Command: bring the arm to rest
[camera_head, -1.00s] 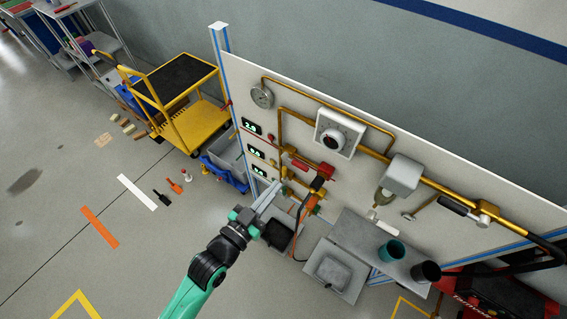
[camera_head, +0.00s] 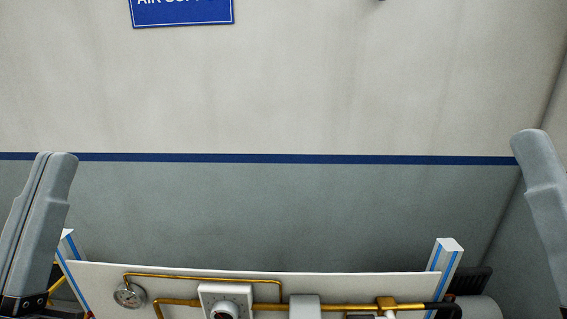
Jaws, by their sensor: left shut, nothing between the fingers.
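My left gripper (camera_head: 55,163) stands upright at the left edge of the head view. Its two grey fingers point up, lie against each other and hold nothing. Part of its dark mount shows at the bottom left corner. My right gripper (camera_head: 531,143) stands at the right edge, also pointing up. It is cut off by the frame, and I cannot tell whether its fingers are apart. Both grippers appear in front of the wall, at either side of the test panel (camera_head: 180,275).
Along the bottom, the white panel carries a round gauge (camera_head: 130,295), a dial box (camera_head: 226,298) and brass pipes (camera_head: 347,307). Blue-striped posts stand at its ends, one at the right (camera_head: 445,262). A blue sign (camera_head: 181,9) hangs on the bare wall. The middle is clear.

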